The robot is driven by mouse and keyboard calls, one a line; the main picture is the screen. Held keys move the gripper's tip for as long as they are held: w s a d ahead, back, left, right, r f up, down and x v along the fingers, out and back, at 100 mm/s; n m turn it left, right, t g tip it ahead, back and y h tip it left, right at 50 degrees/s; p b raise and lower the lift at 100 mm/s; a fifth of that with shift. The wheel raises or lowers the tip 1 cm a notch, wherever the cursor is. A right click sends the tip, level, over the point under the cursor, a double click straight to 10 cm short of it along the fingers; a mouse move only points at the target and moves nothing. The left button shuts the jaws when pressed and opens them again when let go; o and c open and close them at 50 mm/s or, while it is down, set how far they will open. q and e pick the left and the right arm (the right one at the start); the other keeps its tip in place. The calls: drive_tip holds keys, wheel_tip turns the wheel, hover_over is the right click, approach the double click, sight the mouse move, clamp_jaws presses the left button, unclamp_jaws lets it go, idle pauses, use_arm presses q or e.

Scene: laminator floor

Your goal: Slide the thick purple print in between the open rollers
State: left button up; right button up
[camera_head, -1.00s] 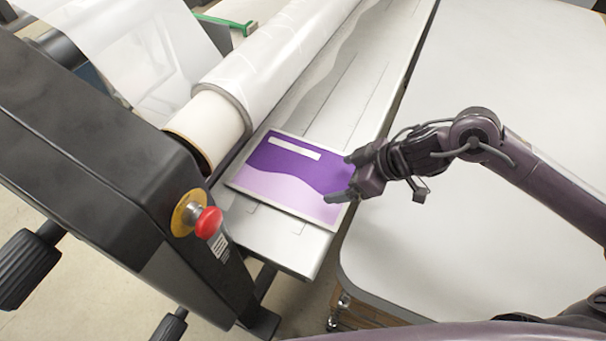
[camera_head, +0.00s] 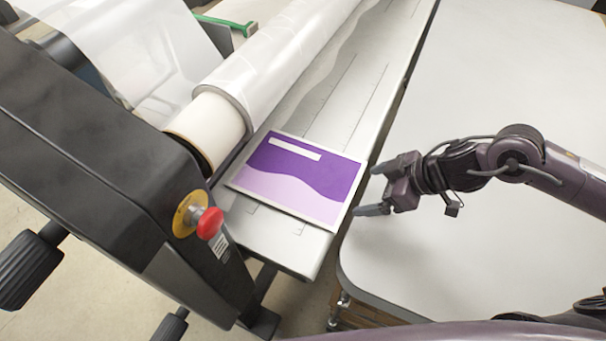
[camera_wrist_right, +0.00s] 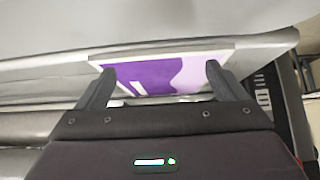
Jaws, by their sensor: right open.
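The purple print (camera_head: 297,177) has a pale border, a white bar and a lilac wave. It lies flat on the laminator's feed table (camera_head: 288,250), its far left edge close beside the film-wrapped roller (camera_head: 285,60). The gap between the rollers is hidden from the head view. My right gripper (camera_head: 365,190) is open and empty, just right of the print's right edge and apart from it. In the right wrist view the print (camera_wrist_right: 155,75) shows between the two open fingers (camera_wrist_right: 155,80). My left gripper is not in view.
The black laminator side housing (camera_head: 100,170) with a red stop button (camera_head: 209,223) stands left of the print. A wide pale table (camera_head: 480,90) lies to the right, clear under my right arm.

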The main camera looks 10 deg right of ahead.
sight(362, 201)
idle(0.4)
drive_tip(key=shift+w+a, duration=0.45)
drive_tip(key=shift+a, duration=0.3)
drive_tip(key=shift+f+b, duration=0.6)
drive_tip(key=shift+f, duration=0.75)
drive_tip(key=shift+f, duration=0.1)
idle(1.6)
drive_tip(key=shift+p, duration=0.3)
